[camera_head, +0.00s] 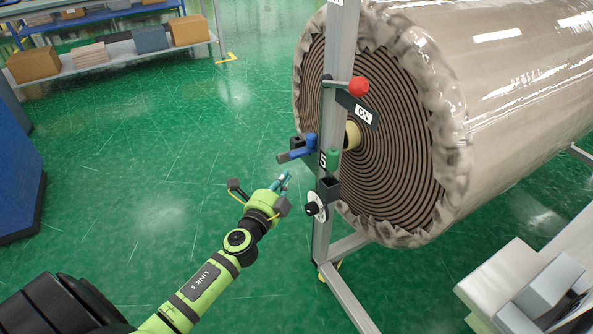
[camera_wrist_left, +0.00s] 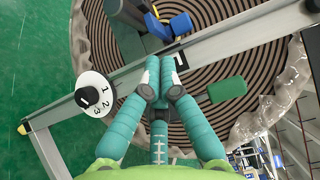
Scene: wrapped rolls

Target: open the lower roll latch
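A blue latch handle (camera_head: 297,151) sits on the left side of the grey post, and it also shows in the left wrist view (camera_wrist_left: 182,26). A green handle (camera_head: 333,157) sits beside it on the post, and it lies to the right of the fingers in the left wrist view (camera_wrist_left: 227,90). I cannot tell which of these is the lower roll latch. My left gripper (camera_head: 286,181) is just left of the post, below the blue handle. Its teal fingers (camera_wrist_left: 159,68) are drawn together with nothing visible between them. They appear apart from both handles. My right gripper is out of view.
The grey post (camera_head: 342,45) stands before a large wrapped roll (camera_head: 420,130). A red knob (camera_head: 358,87) with an ON plate is higher up. A white numbered dial (camera_head: 317,206) is lower on the post. Green floor (camera_head: 140,180) is open to the left.

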